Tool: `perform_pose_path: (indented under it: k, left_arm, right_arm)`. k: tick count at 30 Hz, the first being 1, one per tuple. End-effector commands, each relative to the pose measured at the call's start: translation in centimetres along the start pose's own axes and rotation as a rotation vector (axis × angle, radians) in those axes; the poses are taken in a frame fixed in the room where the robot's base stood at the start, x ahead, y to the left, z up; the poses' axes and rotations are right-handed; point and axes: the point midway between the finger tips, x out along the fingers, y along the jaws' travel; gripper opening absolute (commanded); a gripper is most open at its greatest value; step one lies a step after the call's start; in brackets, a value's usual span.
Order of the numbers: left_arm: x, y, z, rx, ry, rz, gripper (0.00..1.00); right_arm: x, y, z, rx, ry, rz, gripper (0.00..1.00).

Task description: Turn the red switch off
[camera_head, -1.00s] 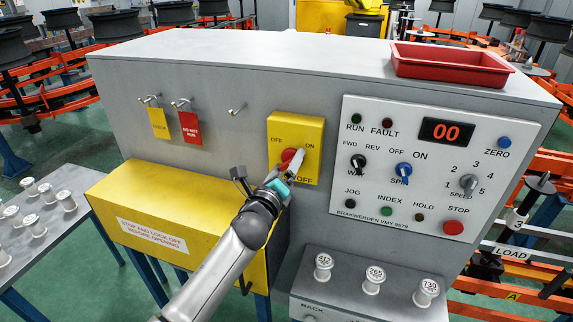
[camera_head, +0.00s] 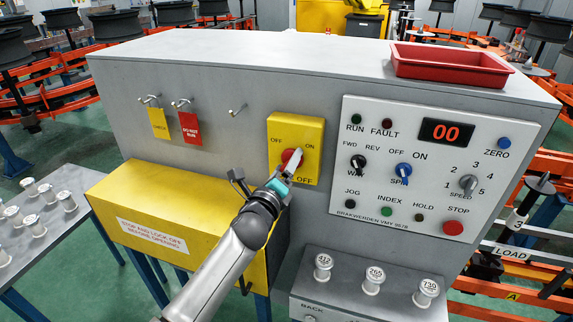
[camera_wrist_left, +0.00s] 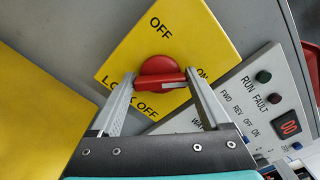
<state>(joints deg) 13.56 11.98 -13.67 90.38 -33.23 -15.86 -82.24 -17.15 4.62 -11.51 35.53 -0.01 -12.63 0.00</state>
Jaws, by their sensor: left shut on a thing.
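The red switch (camera_head: 289,155) is a round knob with a bar handle on a yellow plate (camera_head: 315,128) on the grey cabinet's front. The plate reads OFF, ON and LOCK OFF. In the left wrist view the red switch (camera_wrist_left: 158,70) has a white mark on its bar pointing right, toward ON. My left gripper (camera_head: 291,164) is at the switch. In the left wrist view my left gripper (camera_wrist_left: 163,80) has one finger at each end of the bar and is shut on it. The fingers partly cover the plate lettering. My right gripper is not in view.
A control panel (camera_head: 420,185) with knobs, buttons and a "00" display is right of the switch. A yellow box (camera_head: 165,215) juts out at lower left. Tags hang on hooks further left (camera_head: 190,128). A red tray (camera_head: 450,65) sits on the cabinet top.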

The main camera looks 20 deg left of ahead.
Motion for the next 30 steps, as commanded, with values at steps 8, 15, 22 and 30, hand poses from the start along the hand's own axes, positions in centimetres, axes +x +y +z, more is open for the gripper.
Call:
perform_pose_path:
  k: [8, 15, 22, 30]
  left_arm:
    - [0.0, 0.1, 0.0, -0.228, 0.0, 0.0, 0.24]
    - [0.0, 0.2, 0.0, -0.457, 0.0, 0.001, 0.24]
    - [0.0, 0.3, -0.1, -0.677, 0.0, 0.0, 0.24]
    - [0.0, 0.4, -0.2, -0.934, 0.0, 0.002, 0.24]
  right_arm:
    - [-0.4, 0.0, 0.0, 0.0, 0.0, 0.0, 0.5]
    - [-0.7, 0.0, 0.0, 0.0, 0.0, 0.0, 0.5]
    - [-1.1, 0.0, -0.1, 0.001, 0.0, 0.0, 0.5]
    - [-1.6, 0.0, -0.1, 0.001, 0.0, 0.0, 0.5]
